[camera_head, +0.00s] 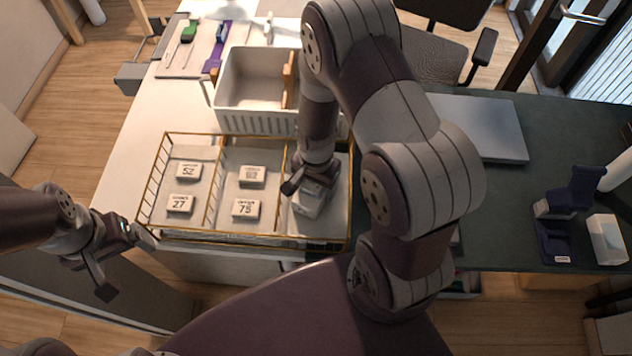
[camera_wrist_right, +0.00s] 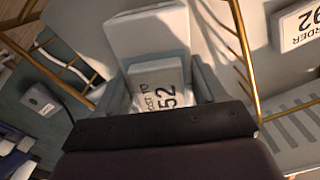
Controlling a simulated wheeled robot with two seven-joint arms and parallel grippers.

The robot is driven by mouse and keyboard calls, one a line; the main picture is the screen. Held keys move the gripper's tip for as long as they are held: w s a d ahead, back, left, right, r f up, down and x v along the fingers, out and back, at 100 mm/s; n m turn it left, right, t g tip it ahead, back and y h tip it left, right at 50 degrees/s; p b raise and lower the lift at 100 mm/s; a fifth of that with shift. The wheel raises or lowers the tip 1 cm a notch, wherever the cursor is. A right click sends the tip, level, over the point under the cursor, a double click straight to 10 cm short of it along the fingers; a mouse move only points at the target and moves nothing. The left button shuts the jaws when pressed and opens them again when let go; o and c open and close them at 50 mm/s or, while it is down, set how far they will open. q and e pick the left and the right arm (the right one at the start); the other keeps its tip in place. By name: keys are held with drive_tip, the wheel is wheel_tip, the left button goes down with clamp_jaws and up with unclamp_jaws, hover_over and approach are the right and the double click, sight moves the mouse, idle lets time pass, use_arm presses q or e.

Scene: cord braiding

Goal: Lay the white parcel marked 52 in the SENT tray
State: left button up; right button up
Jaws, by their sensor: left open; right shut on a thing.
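A white parcel marked 52 (camera_wrist_right: 158,90) is between the fingers of my right gripper (camera_wrist_right: 160,98) in the right wrist view, its number facing the camera. In the head view my right gripper (camera_head: 312,180) reaches down into the right compartment of a brass wire tray (camera_head: 248,240), and a white block (camera_head: 308,204) shows at its fingers. Whether the parcel touches what lies below is unclear. My left gripper (camera_head: 125,266) is open and empty, left of the wire tray. I cannot read a SENT label on any tray.
The left compartment holds white blocks marked 52 (camera_head: 188,171) and 27 (camera_head: 180,204). The middle one holds a block marked 92 (camera_wrist_right: 300,26) and one marked 75 (camera_head: 246,208). Behind stands a white bin (camera_head: 262,82). A blue stand (camera_head: 566,215) is far right.

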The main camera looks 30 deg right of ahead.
drive_tip(key=shift+f, duration=0.25)
drive_tip(key=o, duration=1.1)
drive_tip(key=shift+c, duration=0.2)
wheel_tip(320, 180, up, 12)
drive_tip(key=shift+r, duration=0.25)
drive_tip(key=s+a+r+n+t, duration=0.1)
drive_tip(key=s+a+r+n, duration=0.1)
drive_tip(key=n, duration=0.9)
drive_tip(key=shift+s+a+r, duration=0.2)
drive_tip(key=shift+s+r, duration=0.65)
drive_tip(key=shift+s, duration=0.3)
drive_tip(key=shift+w, duration=0.1)
